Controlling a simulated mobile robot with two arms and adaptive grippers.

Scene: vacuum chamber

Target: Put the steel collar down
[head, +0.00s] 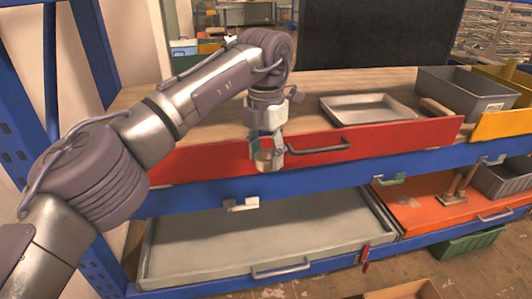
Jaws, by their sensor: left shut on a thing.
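My left arm comes in from the left, and its gripper (267,163) points down in front of the red drawer front (400,137). The gripper is shut on a small shiny metal ring, the steel collar (264,157), which shows between the fingers. The fingers hide part of the collar. The collar is held in the air; how far it is from the drawer front I cannot tell. My right gripper is not in view.
A shallow metal tray (368,96) and a grey bin (440,92) stand on the wooden surface (205,128) above the red front. Below are a large grey drawer (190,278) and an orange drawer (428,212). Blue rack beams and drawer handles stick out nearby.

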